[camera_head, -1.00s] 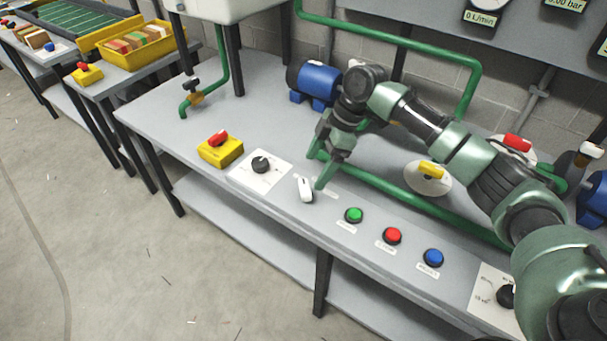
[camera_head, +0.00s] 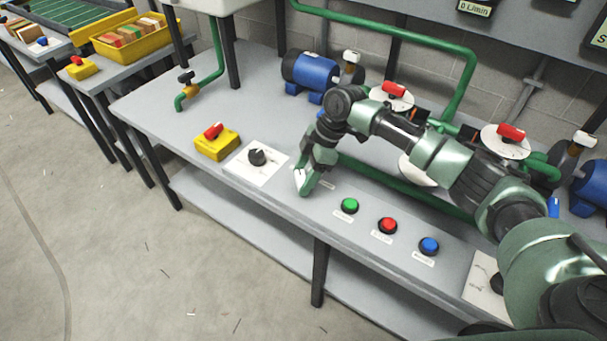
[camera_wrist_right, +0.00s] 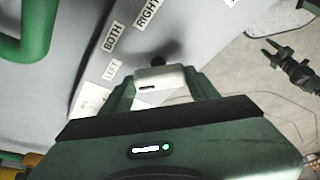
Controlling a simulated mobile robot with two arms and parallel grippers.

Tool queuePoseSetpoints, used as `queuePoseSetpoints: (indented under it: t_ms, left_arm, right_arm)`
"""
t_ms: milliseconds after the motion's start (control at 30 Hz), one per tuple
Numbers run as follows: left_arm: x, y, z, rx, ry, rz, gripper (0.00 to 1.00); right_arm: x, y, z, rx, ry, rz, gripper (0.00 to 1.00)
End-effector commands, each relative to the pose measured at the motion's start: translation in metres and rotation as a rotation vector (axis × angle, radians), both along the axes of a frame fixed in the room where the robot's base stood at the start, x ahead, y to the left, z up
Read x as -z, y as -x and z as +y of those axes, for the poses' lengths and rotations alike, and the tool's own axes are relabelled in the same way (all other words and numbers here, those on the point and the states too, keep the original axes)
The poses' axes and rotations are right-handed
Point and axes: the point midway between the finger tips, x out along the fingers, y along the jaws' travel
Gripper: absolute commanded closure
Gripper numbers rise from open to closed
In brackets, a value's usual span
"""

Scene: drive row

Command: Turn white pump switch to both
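The white pump switch (camera_wrist_right: 160,78) is a small white lever at the bench's front edge. It also shows partly in the head view (camera_head: 299,175), largely covered by my gripper. My right gripper (camera_head: 304,184) reaches down over it. In the right wrist view the two fingertips (camera_wrist_right: 161,84) lie against the lever's two sides, so the gripper looks shut on it. Labels LEFT (camera_wrist_right: 111,69), BOTH (camera_wrist_right: 112,37) and RIGHT (camera_wrist_right: 146,13) are on the bench beside it. I cannot tell which label the lever points to.
A black knob (camera_head: 257,157) on a white plate and a yellow box with a red switch (camera_head: 215,144) are left of the gripper. Green (camera_head: 349,205), red (camera_head: 387,225) and blue (camera_head: 429,246) buttons lie to the right. A green pipe (camera_head: 385,182) runs behind.

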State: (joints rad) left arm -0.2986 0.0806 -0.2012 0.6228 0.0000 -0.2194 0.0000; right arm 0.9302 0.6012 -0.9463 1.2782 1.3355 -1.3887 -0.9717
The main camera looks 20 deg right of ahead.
Motion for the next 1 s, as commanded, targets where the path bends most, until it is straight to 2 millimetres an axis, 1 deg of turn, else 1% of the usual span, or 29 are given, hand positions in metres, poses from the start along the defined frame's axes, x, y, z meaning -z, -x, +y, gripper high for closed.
queuePoseSetpoints:
  t_ms: [167, 367, 567, 800, 1000]
  left_arm:
    - [-0.002, 0.005, 0.000, -0.001, -0.001, 0.008, 0.55]
    - [-0.016, 0.005, 0.000, -0.001, -0.001, 0.008, 0.55]
    - [-0.042, 0.005, 0.000, -0.002, -0.001, 0.008, 0.55]
    - [-0.079, 0.004, 0.000, -0.002, 0.000, 0.007, 0.55]
    - [-0.104, 0.003, 0.000, -0.002, 0.000, 0.006, 0.55]
  right_arm:
    - [-0.001, 0.000, 0.000, 0.006, 0.000, -0.001, 0.81]
    - [-0.004, 0.001, 0.000, 0.062, -0.001, -0.001, 0.80]
    - [-0.007, 0.002, 0.001, 0.190, -0.001, 0.001, 0.80]
    - [-0.009, 0.003, 0.002, 0.397, -0.003, 0.000, 0.80]
    - [-0.008, 0.003, 0.003, 0.556, -0.002, 0.000, 0.80]
